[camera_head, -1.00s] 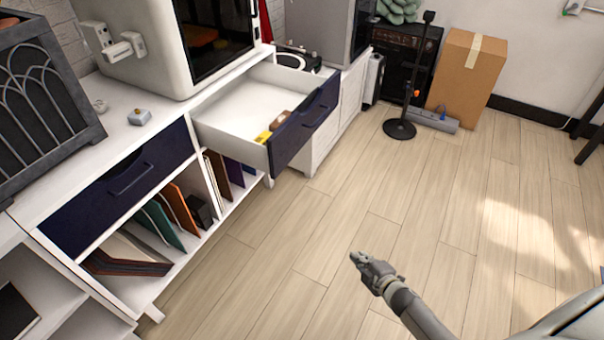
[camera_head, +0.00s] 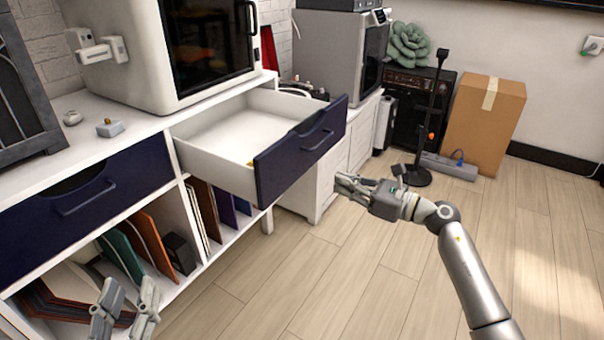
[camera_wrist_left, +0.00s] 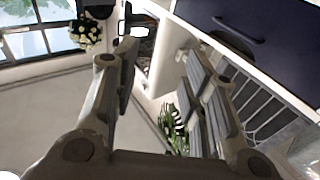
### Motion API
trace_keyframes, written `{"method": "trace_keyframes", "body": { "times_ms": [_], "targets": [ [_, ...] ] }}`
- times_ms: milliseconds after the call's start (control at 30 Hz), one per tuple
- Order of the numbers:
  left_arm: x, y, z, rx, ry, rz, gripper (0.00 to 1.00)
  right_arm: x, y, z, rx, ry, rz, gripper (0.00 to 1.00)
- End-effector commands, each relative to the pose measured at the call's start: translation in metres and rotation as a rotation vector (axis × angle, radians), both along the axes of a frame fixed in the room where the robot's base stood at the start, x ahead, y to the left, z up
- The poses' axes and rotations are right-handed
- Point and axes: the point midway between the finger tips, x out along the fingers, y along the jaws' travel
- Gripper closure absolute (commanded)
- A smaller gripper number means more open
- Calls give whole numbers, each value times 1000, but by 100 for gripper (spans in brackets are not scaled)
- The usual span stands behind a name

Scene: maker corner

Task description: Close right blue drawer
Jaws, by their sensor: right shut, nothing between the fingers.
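The right blue drawer (camera_head: 285,168) stands pulled out from the white cabinet in the head view. Its dark blue front has a bar handle, and its white inside shows. My right gripper (camera_head: 340,188) is shut and empty, just right of and below the drawer front in the picture, apart from it. My left gripper (camera_head: 125,312) is open and empty at the lower left, in front of the open shelves. In the left wrist view its fingers (camera_wrist_left: 160,85) are spread. A dark blue drawer front (camera_wrist_left: 275,45) with a handle shows there too; I cannot tell which drawer.
The left blue drawer (camera_head: 130,172) is shut. A white machine (camera_head: 120,80) stands on the cabinet top. A black stand (camera_head: 418,176) and a cardboard box (camera_head: 485,130) are at the back. The floor (camera_head: 350,290) in front is clear.

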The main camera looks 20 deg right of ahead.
Motion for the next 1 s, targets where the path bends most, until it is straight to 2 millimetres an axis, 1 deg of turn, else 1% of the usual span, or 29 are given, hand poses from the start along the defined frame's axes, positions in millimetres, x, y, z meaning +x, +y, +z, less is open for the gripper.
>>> {"method": "trace_keyframes", "body": {
  "times_ms": [33, 167, 300, 500, 700, 1000],
  "targets": [
    [0, -1, 3, -4, -18, -1, 60, 9, 7, 1, 5, -2, 1, 100],
    [-2, -2, 14, -23, -86, -5, 60, 31, 25, 1, 7, -2, 1, 100],
    [-6, -3, 31, -48, -178, -11, 60, 55, 44, 0, 9, 0, 1, 100],
    [-15, -4, 55, -86, -314, -19, 60, 81, 64, 0, 8, 1, 0, 100],
    [-22, -4, 68, -107, -391, -23, 60, 92, 72, -1, 6, 4, 0, 100],
    [-24, -4, 71, -111, -405, -23, 60, 94, 73, 0, 6, 4, -1, 100]
  ]
}}
